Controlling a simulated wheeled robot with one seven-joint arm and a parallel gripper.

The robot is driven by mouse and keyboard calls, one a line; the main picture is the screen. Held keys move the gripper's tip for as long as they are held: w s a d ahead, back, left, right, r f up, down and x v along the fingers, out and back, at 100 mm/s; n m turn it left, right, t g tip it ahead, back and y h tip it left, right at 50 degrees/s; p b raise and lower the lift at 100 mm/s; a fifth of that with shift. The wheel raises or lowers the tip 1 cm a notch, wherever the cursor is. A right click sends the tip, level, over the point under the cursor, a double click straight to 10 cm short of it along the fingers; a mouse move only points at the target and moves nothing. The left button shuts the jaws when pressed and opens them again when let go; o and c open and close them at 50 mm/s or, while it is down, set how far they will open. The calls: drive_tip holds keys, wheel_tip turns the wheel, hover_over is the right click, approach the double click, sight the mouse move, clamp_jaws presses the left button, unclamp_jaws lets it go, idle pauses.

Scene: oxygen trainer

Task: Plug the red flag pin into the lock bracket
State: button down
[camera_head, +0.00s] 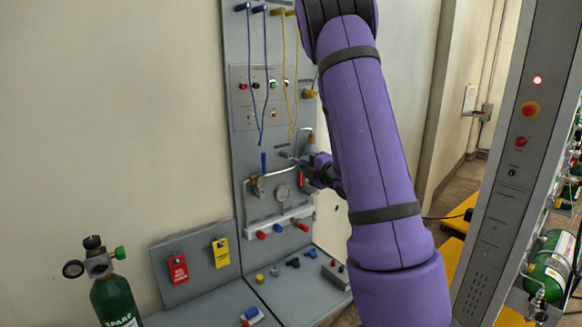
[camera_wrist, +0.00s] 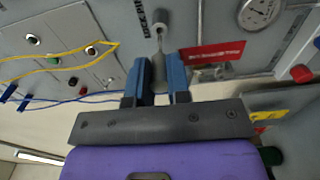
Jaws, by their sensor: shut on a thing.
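My gripper (camera_wrist: 161,72) is shut on the grey shaft of the red flag pin (camera_wrist: 159,68), which stands between the two blue fingers in the wrist view. A round grey fitting (camera_wrist: 157,20), perhaps the lock bracket, lies in line with the shaft at the panel. I cannot tell whether the pin is inside it. In the head view my gripper (camera_head: 311,166) is at the panel, right of the bent pipe, and my arm partly covers that area.
The grey panel (camera_head: 240,150) carries hanging blue and yellow cords (camera_head: 264,85), a gauge (camera_head: 283,193) and a manifold with red and blue knobs (camera_head: 278,228). A green cylinder (camera_head: 115,300) stands at lower left.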

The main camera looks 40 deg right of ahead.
drive_tip(key=shift+s, duration=1.1)
drive_tip(key=shift+a, duration=0.1)
